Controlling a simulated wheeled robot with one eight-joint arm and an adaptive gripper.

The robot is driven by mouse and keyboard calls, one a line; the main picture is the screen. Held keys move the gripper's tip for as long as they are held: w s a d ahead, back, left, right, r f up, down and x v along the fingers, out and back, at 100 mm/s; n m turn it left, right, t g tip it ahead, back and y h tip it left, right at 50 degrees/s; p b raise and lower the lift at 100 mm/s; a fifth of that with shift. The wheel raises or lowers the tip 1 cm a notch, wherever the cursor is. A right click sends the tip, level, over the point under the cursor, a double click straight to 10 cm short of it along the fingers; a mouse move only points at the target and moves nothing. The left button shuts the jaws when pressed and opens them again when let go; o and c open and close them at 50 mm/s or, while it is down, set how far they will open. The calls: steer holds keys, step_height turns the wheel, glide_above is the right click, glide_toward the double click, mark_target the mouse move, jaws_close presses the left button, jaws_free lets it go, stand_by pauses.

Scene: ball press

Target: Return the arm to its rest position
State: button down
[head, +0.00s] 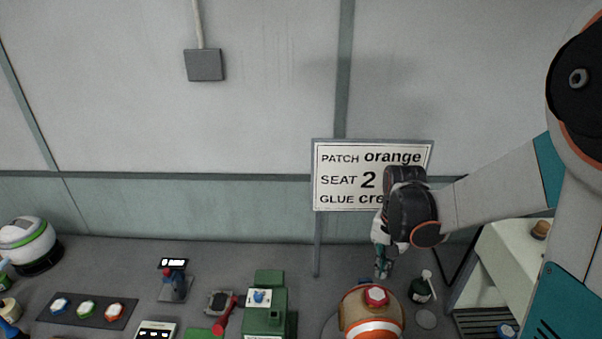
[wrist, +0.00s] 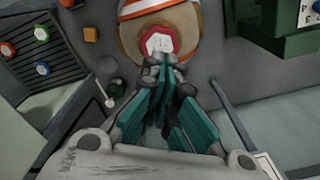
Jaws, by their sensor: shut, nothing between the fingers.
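My gripper (head: 381,268) is shut and empty. It points down above and behind the tan ball (head: 354,306), which has an orange-and-white band and a red patch (head: 376,295) on top. In the wrist view my gripper's teal fingers (wrist: 166,62) come together in front of the red hexagonal patch (wrist: 158,42) with its pale centre. Whether the fingertips touch the patch I cannot tell. The arm reaches in from the right in the head view, bent at the elbow.
A sign (head: 338,186) stands behind, partly covered by my wrist. A small dark glue pot (head: 420,291) with a brush is right of the ball. A green press (head: 264,322) stands left, a white-topped stand (head: 500,262) right. A tray with several coloured patches (head: 60,317) lies far left.

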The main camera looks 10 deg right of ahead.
steer(key=s+a+n+t+b, duration=0.3)
steer(key=s+a+b, duration=0.2)
steer(key=a+b, duration=0.3)
steer(key=s+a+f+n+t+b, duration=0.1)
steer(key=s+f+n+t+b, duration=0.3)
steer(key=b, duration=1.1)
steer(key=s+f+n, duration=0.1)
steer(key=s+f, duration=0.2)
steer(key=f, duration=0.2)
steer(key=shift+a, duration=0.4)
steer(key=shift+d, duration=0.1)
